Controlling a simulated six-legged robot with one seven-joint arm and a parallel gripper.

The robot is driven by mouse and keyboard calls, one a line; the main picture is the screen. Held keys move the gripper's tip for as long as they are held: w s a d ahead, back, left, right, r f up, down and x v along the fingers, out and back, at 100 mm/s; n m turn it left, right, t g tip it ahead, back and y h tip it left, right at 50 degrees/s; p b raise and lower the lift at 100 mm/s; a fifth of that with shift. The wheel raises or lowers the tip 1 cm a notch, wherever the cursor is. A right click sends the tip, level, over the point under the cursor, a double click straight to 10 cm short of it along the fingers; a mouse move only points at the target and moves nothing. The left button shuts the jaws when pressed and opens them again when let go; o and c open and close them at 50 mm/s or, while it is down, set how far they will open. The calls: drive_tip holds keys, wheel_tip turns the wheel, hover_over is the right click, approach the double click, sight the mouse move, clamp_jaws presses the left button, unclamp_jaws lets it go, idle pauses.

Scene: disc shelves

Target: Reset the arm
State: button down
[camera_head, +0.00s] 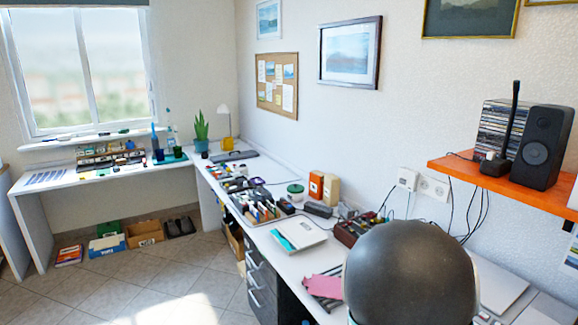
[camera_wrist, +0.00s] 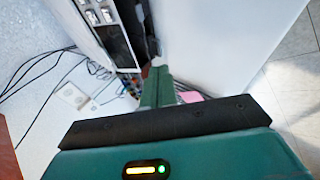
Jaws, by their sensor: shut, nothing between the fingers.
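My gripper (camera_wrist: 159,75) shows in the wrist view, with its green fingers together and nothing between them. It points past the edge of a white surface, and I cannot tell how far it is from it. In the head view a large dark rounded part of my arm (camera_head: 410,275) fills the lower right, in front of the long white desk (camera_head: 285,245). The fingers are not visible in the head view.
An orange shelf (camera_head: 500,185) on the right wall carries a black speaker (camera_head: 543,148) and a row of discs (camera_head: 497,125). Cables hang below it. Tiled floor (camera_head: 165,275) lies open at left.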

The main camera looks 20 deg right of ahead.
drive_tip(key=w+a+r+m+t+y, duration=0.1)
drive_tip(key=a+r+y, duration=0.3)
drive_tip(key=a, duration=0.6)
drive_tip(key=w+a+r+m+y, duration=0.1)
drive_tip(key=a+r, duration=0.4)
drive_tip(key=a, duration=0.5)
drive_tip(key=s+a+r+m+y, duration=0.1)
drive_tip(key=s+a+r, duration=0.3)
drive_tip(key=s+a, duration=0.2)
drive_tip(key=s+a+r+y, duration=0.1)
drive_tip(key=s+a+r, duration=0.4)
drive_tip(key=a, duration=0.5)
drive_tip(key=shift+s+r+m, duration=0.15)
drive_tip(key=shift+s+m, duration=0.25)
